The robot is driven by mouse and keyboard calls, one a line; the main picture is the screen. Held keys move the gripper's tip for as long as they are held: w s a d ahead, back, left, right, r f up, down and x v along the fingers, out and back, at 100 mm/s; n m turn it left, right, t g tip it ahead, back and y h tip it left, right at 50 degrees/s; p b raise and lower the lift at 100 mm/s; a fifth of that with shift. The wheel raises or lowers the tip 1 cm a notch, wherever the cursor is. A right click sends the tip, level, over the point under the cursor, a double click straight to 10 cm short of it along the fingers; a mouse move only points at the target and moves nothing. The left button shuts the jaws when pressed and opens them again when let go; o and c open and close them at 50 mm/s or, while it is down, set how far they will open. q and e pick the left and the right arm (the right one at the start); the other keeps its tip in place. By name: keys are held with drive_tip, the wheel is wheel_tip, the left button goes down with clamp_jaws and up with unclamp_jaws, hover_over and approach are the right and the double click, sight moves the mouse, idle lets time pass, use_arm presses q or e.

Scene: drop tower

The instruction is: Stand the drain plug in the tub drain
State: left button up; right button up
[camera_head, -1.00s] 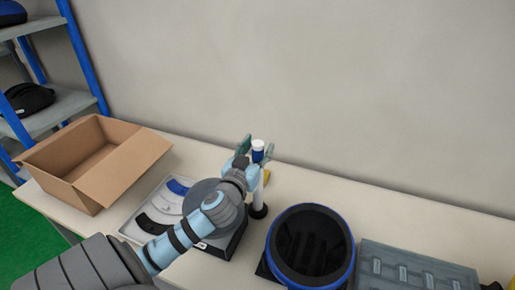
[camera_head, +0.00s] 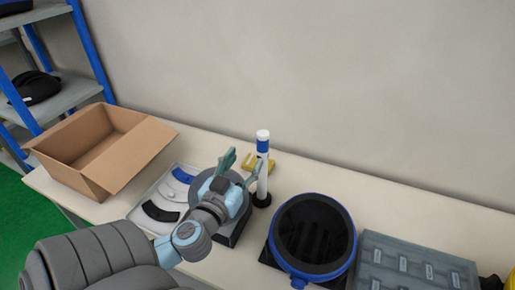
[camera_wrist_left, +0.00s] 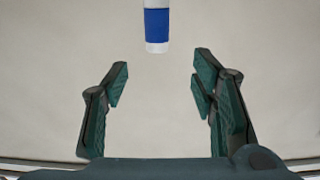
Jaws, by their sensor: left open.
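A white post with a blue band (camera_head: 263,147), which looks like the drain plug, stands upright on a black round foot (camera_head: 261,200) on the table. In the left wrist view, its white end and blue band (camera_wrist_left: 157,22) show at the top, beyond the fingertips. My left gripper (camera_head: 238,170) is open and empty, just left of the post and apart from it. A round black tub with a blue rim (camera_head: 343,222) stands to the right. I cannot tell which part is the tub drain. My right gripper is out of view.
An open cardboard box (camera_head: 139,155) stands at the left. A grey round device (camera_head: 208,186) and a tray with black and blue pieces (camera_head: 153,196) lie beneath my left arm. A yellow object (camera_head: 290,168) is behind the post. A grey case (camera_head: 420,253) is at the right.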

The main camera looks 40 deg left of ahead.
sight(261, 141)
use_arm(q)
drive_tip(key=p+x, duration=0.1)
drive_tip(key=x, duration=0.4)
drive_tip(key=p+x, duration=0.1)
drive_tip(key=x, duration=0.5)
drive_tip(key=shift+w+d+f, duration=0.15)
drive_tip(key=shift+w+f, duration=0.25)
drive_tip(key=shift+w, duration=0.2)
drive_tip(key=shift+s, duration=0.1)
clamp_jaws()
